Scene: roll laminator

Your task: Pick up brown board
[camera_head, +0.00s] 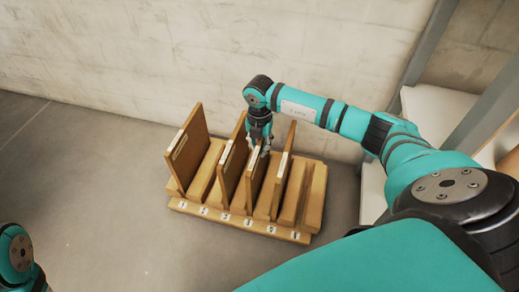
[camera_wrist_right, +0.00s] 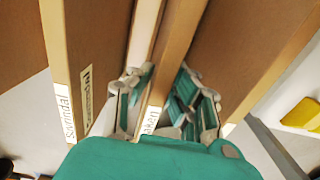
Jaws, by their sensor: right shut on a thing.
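Several brown boards stand upright in a wooden slotted rack (camera_head: 240,222) on the floor. My right gripper (camera_head: 260,143) reaches down from above at the top of one of the middle boards (camera_head: 256,180). In the right wrist view the gripper (camera_wrist_right: 160,100) has its fingers on both sides of that brown board (camera_wrist_right: 174,55), shut on it. The board's edge carries a white label, partly hidden by my gripper. In the head view the board still stands among the others in the rack. My left gripper is out of view.
A leftmost brown board (camera_head: 188,148) stands apart, and another board (camera_head: 284,168) stands close right of the held one. A neighbouring labelled board (camera_wrist_right: 62,60) is near in the wrist view. A wall is behind the rack; pale shelving (camera_head: 435,105) stands at right.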

